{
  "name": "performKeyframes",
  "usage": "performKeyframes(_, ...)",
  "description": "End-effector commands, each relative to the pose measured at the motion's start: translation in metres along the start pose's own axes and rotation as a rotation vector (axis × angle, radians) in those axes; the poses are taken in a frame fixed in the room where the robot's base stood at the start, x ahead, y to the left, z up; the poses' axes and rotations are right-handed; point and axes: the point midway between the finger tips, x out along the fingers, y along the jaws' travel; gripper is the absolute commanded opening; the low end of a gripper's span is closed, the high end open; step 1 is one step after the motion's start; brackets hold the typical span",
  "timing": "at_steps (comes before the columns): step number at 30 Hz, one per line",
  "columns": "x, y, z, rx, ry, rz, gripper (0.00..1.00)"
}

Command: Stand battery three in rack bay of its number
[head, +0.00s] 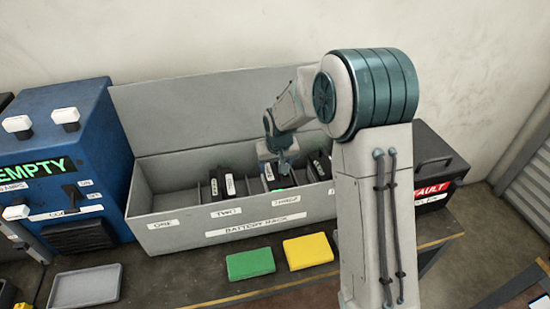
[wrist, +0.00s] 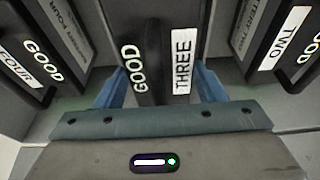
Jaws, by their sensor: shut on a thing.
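Battery three (wrist: 152,65) is black, with white GOOD and THREE labels. My gripper (wrist: 158,88) is shut on it, one blue finger on each side. In the head view my gripper (head: 284,168) reaches down inside the grey battery rack (head: 180,232), behind the label THREE. Battery three (head: 269,174) stands roughly upright there between its neighbours; whether its base touches the bay floor is hidden. Battery two (wrist: 290,45) is to its right in the wrist view and battery four (wrist: 32,60) to its left.
The rack's lid stands open behind. Bay ONE looks empty. A blue charger (head: 60,165) reading EMPTY stands left, and a black FAULT box (head: 437,170) right. A green block (head: 250,263), a yellow block (head: 308,250) and a grey tray (head: 85,286) lie in front.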

Motion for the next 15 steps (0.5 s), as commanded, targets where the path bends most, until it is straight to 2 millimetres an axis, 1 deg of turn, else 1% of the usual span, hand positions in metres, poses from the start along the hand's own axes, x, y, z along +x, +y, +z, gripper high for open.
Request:
performKeyframes(6, 0.019, 0.000, 0.004, 0.000, 0.004, 0.000, 0.00)
performKeyframes(15, 0.022, 0.000, 0.004, 0.000, 0.006, 0.000, 0.00)
